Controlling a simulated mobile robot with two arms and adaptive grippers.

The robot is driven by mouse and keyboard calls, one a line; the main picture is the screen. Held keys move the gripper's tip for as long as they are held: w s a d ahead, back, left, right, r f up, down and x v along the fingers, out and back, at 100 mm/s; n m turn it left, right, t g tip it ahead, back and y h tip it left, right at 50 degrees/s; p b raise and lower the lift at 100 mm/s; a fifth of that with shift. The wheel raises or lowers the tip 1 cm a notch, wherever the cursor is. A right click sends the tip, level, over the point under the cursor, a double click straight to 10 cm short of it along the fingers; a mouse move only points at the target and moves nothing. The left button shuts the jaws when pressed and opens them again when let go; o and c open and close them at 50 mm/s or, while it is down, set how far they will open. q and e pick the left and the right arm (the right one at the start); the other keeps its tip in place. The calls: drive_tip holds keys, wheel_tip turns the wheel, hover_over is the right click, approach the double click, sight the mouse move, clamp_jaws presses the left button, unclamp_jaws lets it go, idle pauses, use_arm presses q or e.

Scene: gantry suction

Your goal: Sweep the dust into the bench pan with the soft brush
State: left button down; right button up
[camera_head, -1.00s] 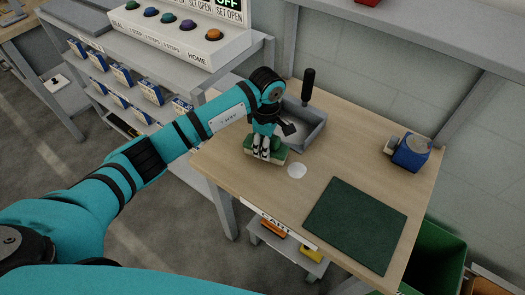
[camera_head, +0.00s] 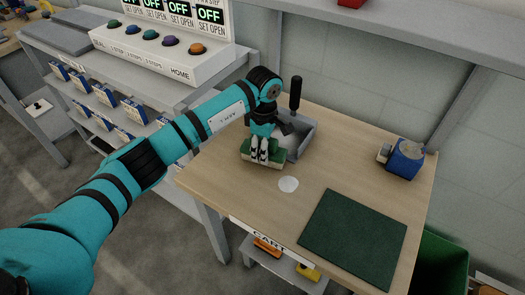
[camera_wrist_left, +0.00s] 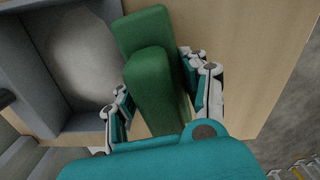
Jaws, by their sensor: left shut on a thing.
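My left gripper (camera_head: 260,150) is shut on the green soft brush (camera_head: 247,155), which also shows between the fingers in the left wrist view (camera_wrist_left: 152,85). The brush is low at the near left side of the grey bench pan (camera_head: 303,142); I cannot tell whether it touches the tabletop. In the left wrist view the pan (camera_wrist_left: 40,60) lies left of the brush, with a pale round patch (camera_wrist_left: 85,55) on its floor, possibly dust. A white round patch (camera_head: 288,184) lies on the tabletop in front of the pan. My right gripper is out of view.
The wooden bench top (camera_head: 240,195) also holds a dark green mat (camera_head: 352,238) at the front right and a blue device (camera_head: 404,158) at the back right. A black handle (camera_head: 295,92) stands upright at the pan. A shelf unit with coloured buttons (camera_head: 148,33) stands left.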

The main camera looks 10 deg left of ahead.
use_arm(q)
drive_tip(key=shift+r+p, duration=1.85)
drive_tip(key=shift+r, duration=1.65)
